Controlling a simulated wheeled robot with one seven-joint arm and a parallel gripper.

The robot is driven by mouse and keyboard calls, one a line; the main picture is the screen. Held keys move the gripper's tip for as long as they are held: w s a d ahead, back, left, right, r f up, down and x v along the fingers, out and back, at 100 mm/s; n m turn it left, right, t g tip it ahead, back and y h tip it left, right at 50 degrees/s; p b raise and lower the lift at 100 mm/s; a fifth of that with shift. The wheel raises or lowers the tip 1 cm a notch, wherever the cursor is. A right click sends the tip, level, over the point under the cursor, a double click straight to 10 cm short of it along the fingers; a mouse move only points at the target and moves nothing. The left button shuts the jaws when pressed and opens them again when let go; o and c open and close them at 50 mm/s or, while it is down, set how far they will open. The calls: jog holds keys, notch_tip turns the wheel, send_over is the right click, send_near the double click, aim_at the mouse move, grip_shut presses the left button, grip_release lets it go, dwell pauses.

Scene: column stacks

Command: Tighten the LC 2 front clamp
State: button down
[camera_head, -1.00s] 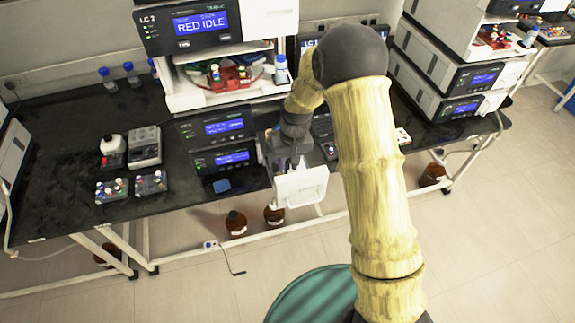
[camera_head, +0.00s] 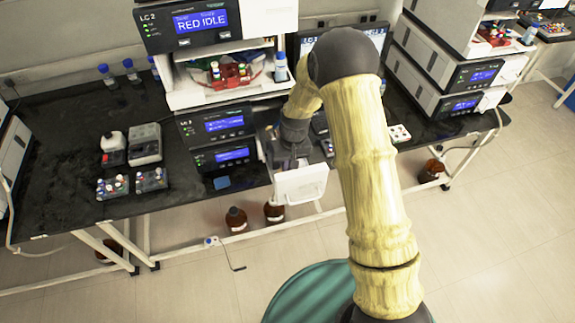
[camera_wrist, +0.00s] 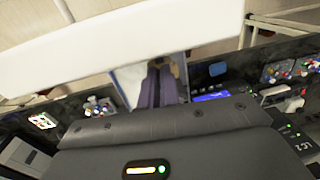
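The LC 2 stack (camera_head: 205,25) stands on the black bench, its top display reading RED IDLE. Its open bay (camera_head: 222,93) holds red, green and blue small parts, too small to tell a clamp apart. The LC 2 label (camera_wrist: 306,148) shows tilted in the wrist view. My gripper (camera_head: 291,155) is beside the lower right of the stack, at the bench's front edge. A white panel (camera_head: 302,184) is right in front of it, and this looks like the large white shape across the wrist view (camera_wrist: 130,40).
Lower modules (camera_head: 224,124) with blue displays are close left of my gripper. Vial racks (camera_head: 112,187) lie on the left bench. Another stack (camera_head: 435,95) stands to the right. Brown bottles (camera_head: 236,220) are under the bench.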

jog(key=shift+w+d+f+y+b, duration=0.15)
jog(key=shift+d+y+b, duration=0.1)
jog(key=shift+y+b, duration=0.2)
jog(key=y+b, duration=0.1)
jog(key=d+y+b, duration=0.1)
jog(key=b, duration=0.1)
jog(key=shift+w+d+f+g+y, duration=0.2)
jog(key=shift+f+g+y, duration=0.05)
jog(key=shift+g+y, duration=0.15)
jog(key=shift+w+d+f+g+y+b, duration=0.1)
jog(key=shift+d+f+g+y+b, duration=0.15)
jog(key=shift+y+b, duration=0.6)
jog(key=shift+w+d+f+g+y+b, duration=0.1)
jog(key=shift+d+g+y+b, duration=0.25)
jog(key=shift+y+b, duration=0.5)
jog(key=shift+y, duration=0.25)
jog(key=c, duration=1.6)
grip_release()
jog(key=b+v, duration=0.4)
jog(key=v, duration=1.3)
jog(key=shift+d+r, duration=0.1)
jog(key=shift+d, duration=0.1)
